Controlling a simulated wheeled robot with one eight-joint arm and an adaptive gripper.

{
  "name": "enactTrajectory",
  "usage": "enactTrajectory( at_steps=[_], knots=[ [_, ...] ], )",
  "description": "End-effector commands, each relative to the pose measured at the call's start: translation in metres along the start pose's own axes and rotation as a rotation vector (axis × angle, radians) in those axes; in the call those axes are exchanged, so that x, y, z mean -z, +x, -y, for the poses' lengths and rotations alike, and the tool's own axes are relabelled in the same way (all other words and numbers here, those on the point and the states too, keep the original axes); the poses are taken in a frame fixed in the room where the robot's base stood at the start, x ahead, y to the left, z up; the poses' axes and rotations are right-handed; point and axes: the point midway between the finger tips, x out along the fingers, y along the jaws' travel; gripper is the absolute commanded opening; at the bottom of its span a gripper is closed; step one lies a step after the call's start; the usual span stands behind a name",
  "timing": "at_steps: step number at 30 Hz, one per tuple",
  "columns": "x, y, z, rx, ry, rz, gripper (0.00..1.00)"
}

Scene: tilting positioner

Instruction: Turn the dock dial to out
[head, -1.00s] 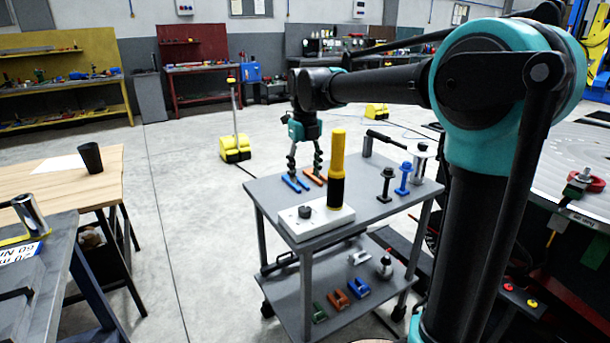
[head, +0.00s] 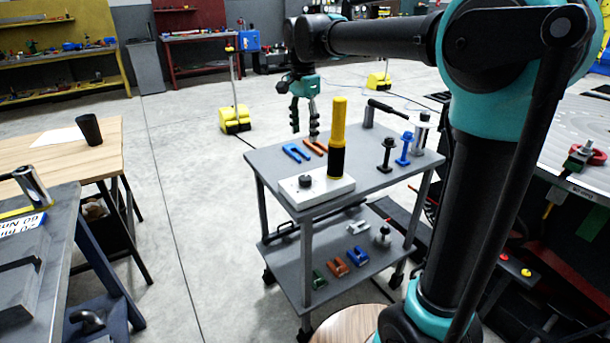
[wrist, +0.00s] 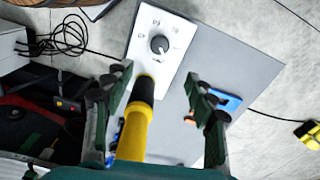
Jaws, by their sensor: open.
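The dial is a black round knob (head: 305,182) on a white plate (head: 287,188) at the near left of the grey cart top. It also shows at the top of the wrist view (wrist: 159,44). Small marks surround it, too small to read, and I cannot tell its setting. A yellow and black upright cylinder (head: 338,135) stands on the same plate, right of the dial. My gripper (head: 305,136) is open and empty above the far left of the cart top, apart from the dial. In the wrist view its fingers (wrist: 158,84) spread on either side of the cylinder's image.
Blue and orange forked pieces (head: 297,152) lie near my gripper. Black and blue stands (head: 386,155) and a metal post (head: 420,133) occupy the cart's right side. A wooden table (head: 60,165) with a black cup is left. Floor between is clear.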

Motion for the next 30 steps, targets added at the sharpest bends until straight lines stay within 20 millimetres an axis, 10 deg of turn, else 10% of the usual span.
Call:
enactTrajectory(
  at_steps=[15, 30],
  knots=[
    [-0.002, -0.021, 0.0, -0.009, -1.007, -0.006, 0.56],
    [-0.002, 0.029, 0.0, -0.01, -1.089, -0.007, 0.56]
  ],
)
